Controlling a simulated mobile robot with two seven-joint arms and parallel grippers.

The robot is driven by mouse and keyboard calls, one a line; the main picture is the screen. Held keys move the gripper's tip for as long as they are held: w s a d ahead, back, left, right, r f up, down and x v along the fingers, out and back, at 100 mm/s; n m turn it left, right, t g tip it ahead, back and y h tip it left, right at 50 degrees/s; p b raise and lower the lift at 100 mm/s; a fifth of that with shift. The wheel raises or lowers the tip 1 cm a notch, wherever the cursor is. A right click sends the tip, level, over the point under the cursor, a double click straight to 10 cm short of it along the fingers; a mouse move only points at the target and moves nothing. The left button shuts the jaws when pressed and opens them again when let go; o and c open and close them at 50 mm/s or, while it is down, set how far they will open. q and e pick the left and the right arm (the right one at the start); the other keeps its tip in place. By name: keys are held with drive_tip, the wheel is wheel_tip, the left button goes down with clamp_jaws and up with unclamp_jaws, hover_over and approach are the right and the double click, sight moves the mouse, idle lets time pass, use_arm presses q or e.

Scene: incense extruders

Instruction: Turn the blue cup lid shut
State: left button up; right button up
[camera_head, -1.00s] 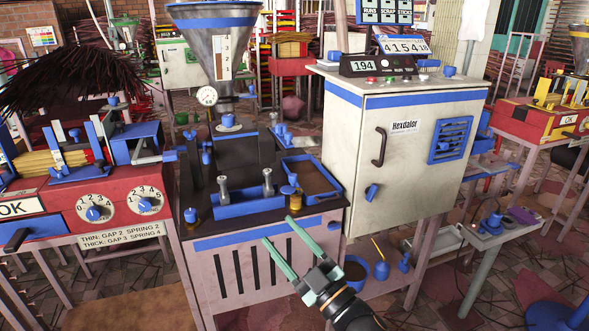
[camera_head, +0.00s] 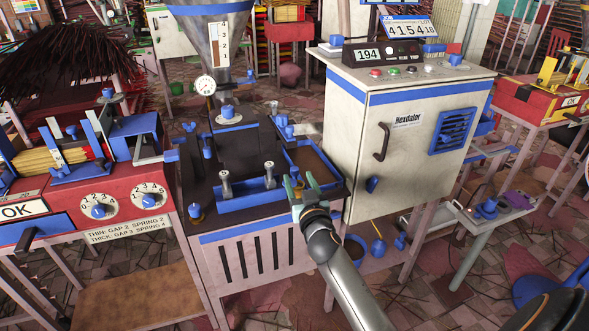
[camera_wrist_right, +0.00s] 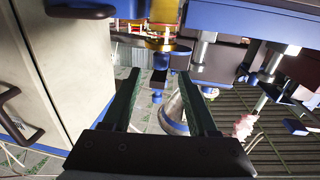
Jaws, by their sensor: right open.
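The pictures do not settle which cup is meant. Behind my right gripper (camera_head: 300,182), at the front right of the middle machine's dark top, a small cup is mostly hidden in the head view. The right wrist view, which looks upside down, shows an amber cup with a brass ring (camera_wrist_right: 165,43) beyond the fingers, cut by the top edge. My right gripper is open with nothing between its fingers; they appear apart from the cup. Another small blue-lidded cup (camera_head: 195,209) stands at the machine's front left corner. My left gripper is out of view.
A blue tray (camera_head: 245,201) with two metal posts lies left of my gripper. A second blue-rimmed tray (camera_head: 323,179) is just behind it. The white cabinet (camera_head: 345,140) stands close on the right. The steel hopper (camera_head: 222,50) rises behind.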

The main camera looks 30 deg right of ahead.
sight(295, 171)
drive_tip(key=shift+b+x, duration=0.3)
drive_tip(key=shift+x, duration=2.5)
clamp_jaws()
